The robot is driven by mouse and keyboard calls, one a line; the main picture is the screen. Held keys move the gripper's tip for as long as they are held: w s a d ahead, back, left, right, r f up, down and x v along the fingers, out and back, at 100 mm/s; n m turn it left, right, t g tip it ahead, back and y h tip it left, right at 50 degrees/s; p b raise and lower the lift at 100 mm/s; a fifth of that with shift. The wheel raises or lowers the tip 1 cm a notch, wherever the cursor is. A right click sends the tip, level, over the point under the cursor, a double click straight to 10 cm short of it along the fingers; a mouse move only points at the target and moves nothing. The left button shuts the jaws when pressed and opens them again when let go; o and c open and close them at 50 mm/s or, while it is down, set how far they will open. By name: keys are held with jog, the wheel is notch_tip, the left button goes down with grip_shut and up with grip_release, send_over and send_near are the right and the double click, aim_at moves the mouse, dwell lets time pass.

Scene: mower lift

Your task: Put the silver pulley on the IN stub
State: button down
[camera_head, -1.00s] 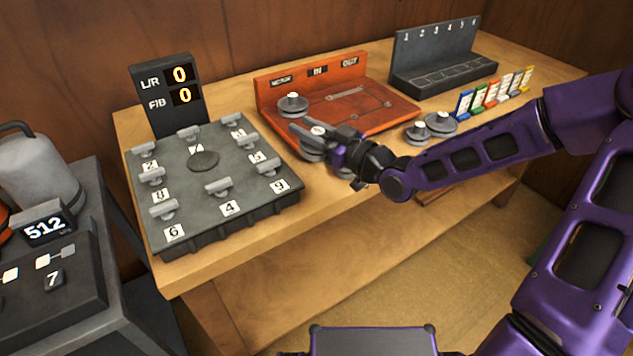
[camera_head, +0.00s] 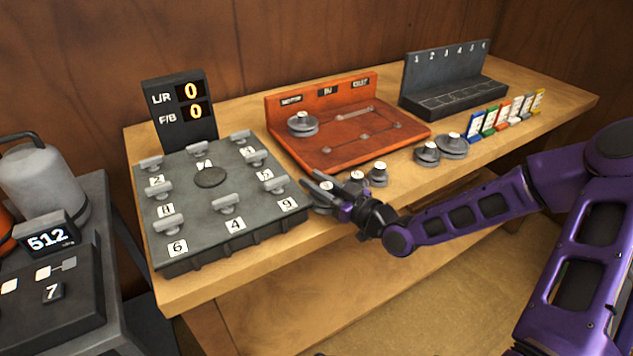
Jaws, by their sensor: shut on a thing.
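My gripper (camera_head: 318,183) is at the table's front edge, right of the grey numbered board, shut on a grey pulley with a pale cap (camera_head: 326,187). My fingers partly hide this pulley, and I cannot tell its exact shade or whether it touches the table. The red board (camera_head: 350,152) stands behind it, with an IN sign (camera_head: 327,91) in the middle of its back wall. Small stubs and a bar show on its bare face; I cannot tell which stub is IN. A grey pulley (camera_head: 302,126) sits at the board's left, below the left sign.
Small grey pulleys stand right of my gripper (camera_head: 378,174), one partly hidden behind it. Two more (camera_head: 428,154) (camera_head: 453,146) stand further right. The numbered board (camera_head: 200,205) with knobs is at left. Colored cards (camera_head: 490,122) and a dark rack (camera_head: 450,97) are at back right.

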jog(key=shift+f, duration=0.2)
jog(key=c, duration=0.6)
grip_release()
